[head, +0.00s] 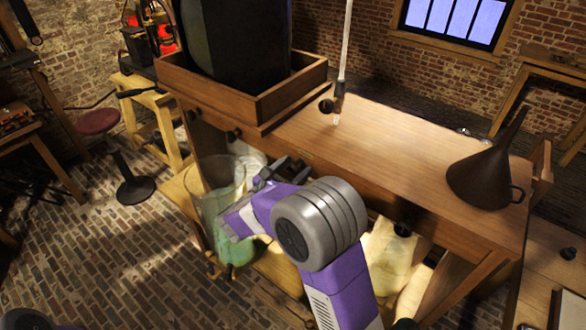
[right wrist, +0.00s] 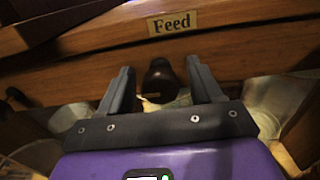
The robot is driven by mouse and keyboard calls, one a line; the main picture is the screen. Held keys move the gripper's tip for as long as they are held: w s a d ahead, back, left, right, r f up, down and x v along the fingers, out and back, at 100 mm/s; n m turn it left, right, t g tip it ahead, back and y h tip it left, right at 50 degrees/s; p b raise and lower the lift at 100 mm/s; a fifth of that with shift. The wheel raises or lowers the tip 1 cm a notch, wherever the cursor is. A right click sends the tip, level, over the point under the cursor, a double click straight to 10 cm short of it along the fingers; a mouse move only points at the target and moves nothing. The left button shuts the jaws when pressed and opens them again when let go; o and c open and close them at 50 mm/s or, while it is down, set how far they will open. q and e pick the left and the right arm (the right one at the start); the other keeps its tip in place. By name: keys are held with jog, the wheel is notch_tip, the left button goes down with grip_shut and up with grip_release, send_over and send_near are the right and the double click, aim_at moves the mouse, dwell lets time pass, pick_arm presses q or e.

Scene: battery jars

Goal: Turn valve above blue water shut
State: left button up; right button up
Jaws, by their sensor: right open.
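A clear glass jar (head: 213,200) with blue-green water (head: 235,248) stands below the front of the wooden bench at the left. My right gripper (head: 280,170) is at the bench front, beside and above this jar. In the right wrist view the gripper (right wrist: 157,85) is open, with a dark round knob (right wrist: 160,78) between its fingers, under a "Feed" label (right wrist: 172,23). The fingers do not visibly grip the knob. In the head view my gripper and arm hide this knob. I cannot tell how far the valve is turned. My left gripper is not in view.
Other dark knobs sit on the bench front, one left of my gripper (head: 233,134) and one to the right (head: 402,229). A dark funnel (head: 481,178) and a wooden tray (head: 290,102) holding a large dark block stand on the bench. The brick floor at left is mostly free.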

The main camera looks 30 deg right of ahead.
jog(key=c, duration=1)
jog(key=m+b, duration=0.3)
jog(key=m, duration=0.1)
jog(key=shift+f, duration=0.15)
jog(key=m+b, duration=0.6)
jog(key=b, duration=0.1)
jog(key=m+b, duration=0.6)
jog(key=b, duration=0.1)
jog(key=shift+s+d+f, duration=0.1)
jog(key=shift+s+f, duration=0.05)
jog(key=shift+f, duration=0.05)
jog(key=shift+r+m+b, duration=0.15)
jog(key=shift+m+b, duration=0.85)
jog(key=shift+b, duration=0.35)
